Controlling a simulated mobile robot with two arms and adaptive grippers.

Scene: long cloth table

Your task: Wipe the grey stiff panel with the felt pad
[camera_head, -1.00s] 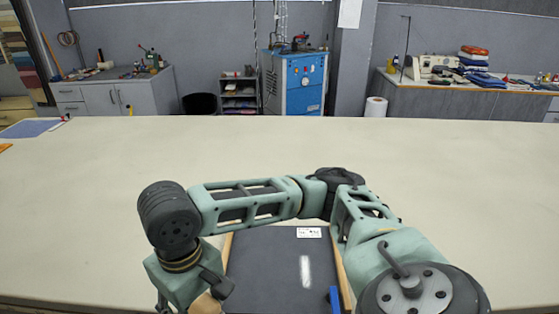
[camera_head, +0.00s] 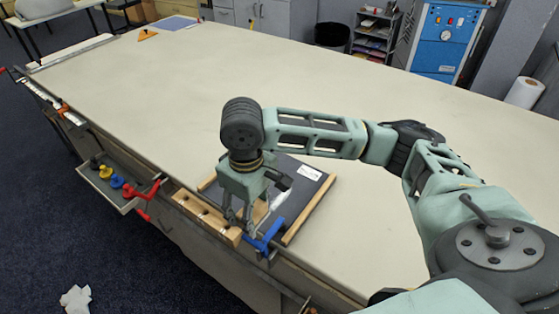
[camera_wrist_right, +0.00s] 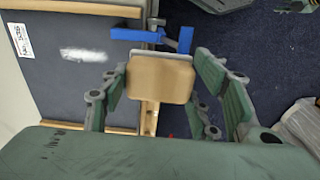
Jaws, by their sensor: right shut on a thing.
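The grey stiff panel (camera_head: 302,192) lies flat near the table's front edge, between wooden strips, with a white label and a white smear (camera_head: 279,199) on it. The panel (camera_wrist_right: 60,92) and its smear (camera_wrist_right: 83,55) also show in the right wrist view. My right gripper (camera_head: 246,217) is at the panel's front left part in the head view. It is shut on a tan block, which I take as the felt pad (camera_wrist_right: 158,82). The pad is beside the smear, near the panel's front edge; whether it touches the panel I cannot tell. My left gripper is not in view.
A blue clamp (camera_head: 264,240) sits at the panel's front edge. A wooden block with holes (camera_head: 205,216) stands left of it. A drawer (camera_head: 112,183) with coloured items hangs open at the table's front. The cloth table (camera_head: 190,100) is clear behind the panel.

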